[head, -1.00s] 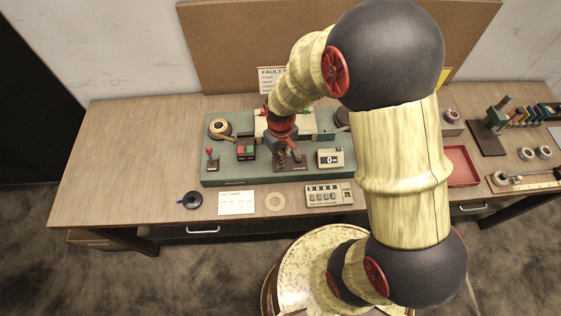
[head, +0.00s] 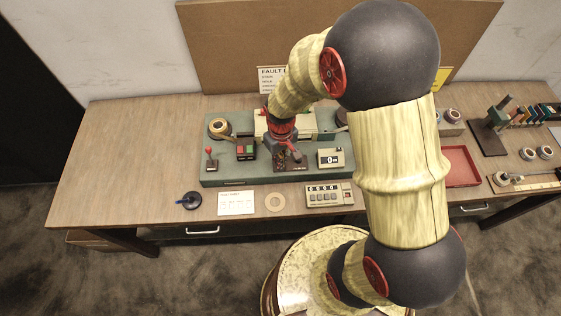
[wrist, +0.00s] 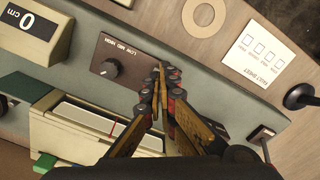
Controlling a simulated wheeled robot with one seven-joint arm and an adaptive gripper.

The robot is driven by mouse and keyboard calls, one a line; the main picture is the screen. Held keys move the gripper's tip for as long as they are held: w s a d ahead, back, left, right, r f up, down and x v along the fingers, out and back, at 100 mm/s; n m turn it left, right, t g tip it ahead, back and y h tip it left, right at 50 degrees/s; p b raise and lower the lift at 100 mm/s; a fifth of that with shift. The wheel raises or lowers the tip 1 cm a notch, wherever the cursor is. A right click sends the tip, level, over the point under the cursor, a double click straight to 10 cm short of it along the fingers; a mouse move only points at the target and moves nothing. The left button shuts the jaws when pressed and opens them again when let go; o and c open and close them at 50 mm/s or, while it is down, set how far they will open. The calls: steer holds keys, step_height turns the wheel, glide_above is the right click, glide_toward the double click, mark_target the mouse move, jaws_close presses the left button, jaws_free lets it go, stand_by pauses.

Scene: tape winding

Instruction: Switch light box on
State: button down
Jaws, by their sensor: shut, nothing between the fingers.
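The cream box with a pale white panel (wrist: 88,124), which looks like the light box, lies below my gripper in the wrist view; a thin red line crosses its panel. In the head view the cream box (head: 263,122) is partly hidden by my arm. I cannot tell whether it is lit. A dark plate with a round knob (wrist: 110,68), marked LOW MED HIGH, sits beside my fingertips. My gripper (wrist: 162,74) is shut and empty, its tips over the green-grey base near the plate's right end. In the head view my gripper (head: 293,155) hides part of this plate.
A counter reading 0 cm (head: 330,158) stands right of the knob plate. A red and green button box (head: 246,149) and a red-knobbed lever (head: 210,157) stand left. A tape ring (head: 275,202), card (head: 237,202) and keyed box (head: 329,195) lie in front.

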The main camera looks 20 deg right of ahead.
steer(key=shift+r+p, duration=2.7)
steer(key=shift+r, duration=0.75)
steer(key=s+r+m+t+b, duration=0.1)
steer(key=s+r+t+b, duration=0.1)
steer(key=s+r, duration=0.5)
steer(key=s+r+m+t+b, duration=0.1)
steer(key=s+r+t+b, duration=0.2)
steer(key=r, duration=1.2)
steer(key=s+b, duration=0.2)
steer(key=s, duration=0.2)
steer(key=shift+r+t, duration=0.2)
steer(key=shift+t, duration=0.1)
steer(key=shift+a, duration=0.1)
